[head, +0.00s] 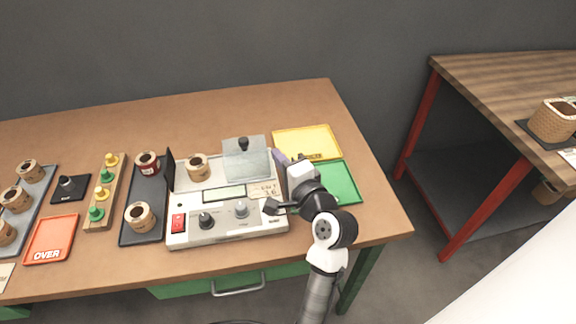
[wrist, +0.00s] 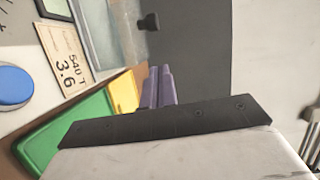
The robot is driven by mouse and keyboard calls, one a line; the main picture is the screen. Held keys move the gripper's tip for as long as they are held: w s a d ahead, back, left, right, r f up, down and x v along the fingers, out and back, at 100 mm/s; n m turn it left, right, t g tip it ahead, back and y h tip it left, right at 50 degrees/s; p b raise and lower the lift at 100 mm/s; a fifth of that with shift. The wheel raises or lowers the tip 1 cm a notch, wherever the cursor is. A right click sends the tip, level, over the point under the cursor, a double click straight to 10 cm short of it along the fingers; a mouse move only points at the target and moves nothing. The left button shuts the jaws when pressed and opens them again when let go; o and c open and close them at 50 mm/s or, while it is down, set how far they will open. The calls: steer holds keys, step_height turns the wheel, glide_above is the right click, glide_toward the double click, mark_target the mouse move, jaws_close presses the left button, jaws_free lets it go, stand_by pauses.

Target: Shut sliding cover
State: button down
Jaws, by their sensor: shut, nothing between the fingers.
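The sliding cover (head: 246,160) is a clear panel with a black knob (head: 243,143) on top. It stands over the right part of the tester (head: 188,235), the white machine with dials and a display. A brown coil (head: 197,168) sits uncovered on the tester's left part, apart from the cover. My gripper (head: 277,155), with purple fingers, is shut and empty just right of the cover. In the wrist view the fingers (wrist: 158,88) point toward the knob (wrist: 148,22) and clear panel (wrist: 102,30), with a visible gap to the knob.
A dark upright plate (head: 170,170) stands at the tester's left end. Yellow (head: 320,135) and green (head: 345,190) trays lie right of the tester, partly under my arm. A dark tray (head: 135,233) with coils and a wooden peg block (head: 108,190) lie left.

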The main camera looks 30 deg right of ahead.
mark_target(258, 158)
steer(key=w, duration=0.1)
steer(key=w+a+p, duration=0.1)
steer(key=w, duration=0.1)
steer(key=w+a, duration=0.1)
steer(key=w, duration=0.1)
steer(key=shift+a, duration=0.25)
steer(key=shift+w+a+f, duration=0.15)
steer(key=shift+w+a, duration=0.15)
steer(key=shift+a, duration=0.1)
